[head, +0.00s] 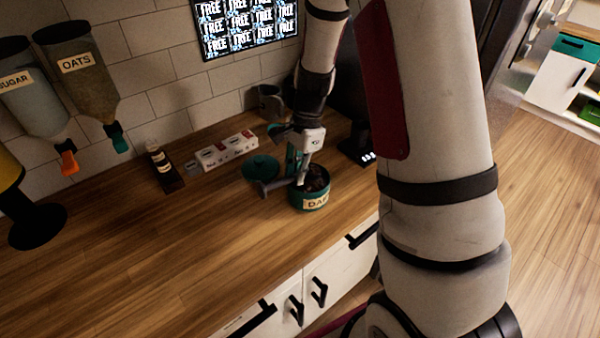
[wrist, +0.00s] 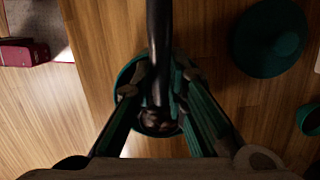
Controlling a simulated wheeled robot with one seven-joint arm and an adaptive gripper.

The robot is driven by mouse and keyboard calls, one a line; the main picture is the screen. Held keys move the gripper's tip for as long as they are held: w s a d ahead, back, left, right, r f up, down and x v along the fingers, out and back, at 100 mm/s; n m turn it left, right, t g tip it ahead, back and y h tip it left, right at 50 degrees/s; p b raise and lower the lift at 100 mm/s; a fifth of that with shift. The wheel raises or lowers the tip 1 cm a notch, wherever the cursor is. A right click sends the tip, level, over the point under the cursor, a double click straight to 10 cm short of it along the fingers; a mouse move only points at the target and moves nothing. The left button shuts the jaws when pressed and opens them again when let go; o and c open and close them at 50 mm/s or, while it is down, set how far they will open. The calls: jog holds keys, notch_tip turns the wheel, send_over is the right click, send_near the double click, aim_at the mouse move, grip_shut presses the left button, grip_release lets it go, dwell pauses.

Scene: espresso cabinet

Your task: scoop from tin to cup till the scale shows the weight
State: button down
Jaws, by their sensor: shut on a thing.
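The tin (head: 311,203) is round and green with a pale label reading "DA…", and stands open near the counter's front edge. Dark contents show inside it. In the wrist view its rim (wrist: 124,78) lies below my fingers. My gripper (head: 299,179) is over the tin, shut on the scoop. The scoop's dark handle (wrist: 159,38) runs between the fingertips (wrist: 163,82), and its lower end is at the tin's contents. How full the scoop is cannot be told. The black scale (head: 361,153) is right of the tin, its lit digits too small to read. No cup is visible on it; my arm hides part of that area.
A green lid (head: 260,168) lies left of the tin, also in the wrist view (wrist: 270,38). Behind are a white box row (head: 226,150), a dark bottle stand (head: 165,168) and a grey mug (head: 270,102). Dispensers (head: 78,75) hang left. The front-left counter is clear.

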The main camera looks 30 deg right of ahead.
aim_at(293, 175)
jog(key=shift+s+a+r+h+p, duration=0.1)
jog(key=shift+a+r+h+p, duration=0.15)
jog(key=shift+r+h+p, duration=0.25)
jog(key=shift+a+r+p, duration=0.15)
jog(key=shift+r+p, duration=0.7)
jog(key=shift+r, duration=0.8)
